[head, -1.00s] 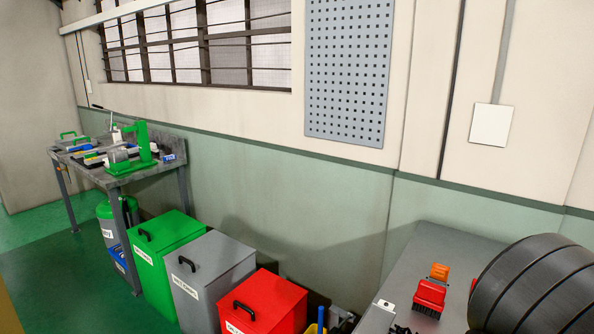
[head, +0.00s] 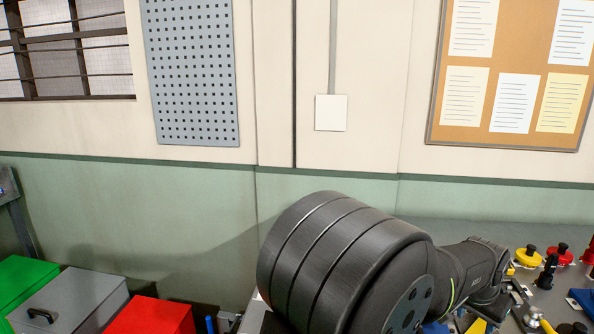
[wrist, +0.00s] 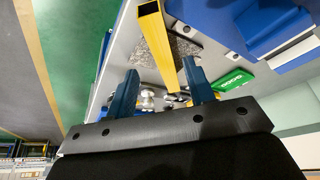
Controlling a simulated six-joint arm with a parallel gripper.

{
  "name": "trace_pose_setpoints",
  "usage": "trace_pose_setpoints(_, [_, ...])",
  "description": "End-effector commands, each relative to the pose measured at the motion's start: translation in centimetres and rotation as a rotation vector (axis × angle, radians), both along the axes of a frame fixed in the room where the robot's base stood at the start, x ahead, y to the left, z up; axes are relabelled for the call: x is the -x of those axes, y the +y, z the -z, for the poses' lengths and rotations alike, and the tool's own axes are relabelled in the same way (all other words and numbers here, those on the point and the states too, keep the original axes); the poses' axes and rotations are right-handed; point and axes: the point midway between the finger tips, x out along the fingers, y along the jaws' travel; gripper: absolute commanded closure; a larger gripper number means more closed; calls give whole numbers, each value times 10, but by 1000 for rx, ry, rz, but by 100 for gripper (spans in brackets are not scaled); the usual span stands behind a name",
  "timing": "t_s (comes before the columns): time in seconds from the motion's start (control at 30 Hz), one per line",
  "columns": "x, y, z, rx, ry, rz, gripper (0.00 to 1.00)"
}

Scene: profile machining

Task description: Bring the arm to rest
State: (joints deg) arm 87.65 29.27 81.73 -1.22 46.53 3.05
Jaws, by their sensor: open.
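My gripper (wrist: 163,84) shows in the wrist view with its two blue fingers wide apart. I see nothing held between them. A yellow square tube (wrist: 172,50) lies beyond the fingers and shows in the gap between them, seemingly apart from both. Small silvery parts (wrist: 150,98) also show through the gap, too small to name. In the head view the large dark cylinder and the black links beside it look like my arm, above the bench at the lower right. My gripper's fingers cannot be made out there.
In the wrist view a blue machine part (wrist: 262,25) and a green box (wrist: 232,80) are at the right. In the head view, red (head: 150,316), grey (head: 85,295) and green (head: 25,285) bins stand lower left. Yellow (head: 528,257) and red (head: 560,254) knobbed items are at the right.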

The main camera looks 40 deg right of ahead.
Motion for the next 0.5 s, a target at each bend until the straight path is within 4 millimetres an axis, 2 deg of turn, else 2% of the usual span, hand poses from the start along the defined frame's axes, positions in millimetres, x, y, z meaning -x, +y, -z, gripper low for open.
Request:
trace_pose_setpoints(0.1, [0, -10, 24, -2, 0, 0, 51])
trace_pose_setpoints(0.37, [0, -28, 71, -3, 1, 1, 51])
trace_pose_setpoints(0.4, [0, -29, 71, 2, 1, 1, 51])
trace_pose_setpoints(0.5, [0, -30, 44, 7, 0, 1, 51])
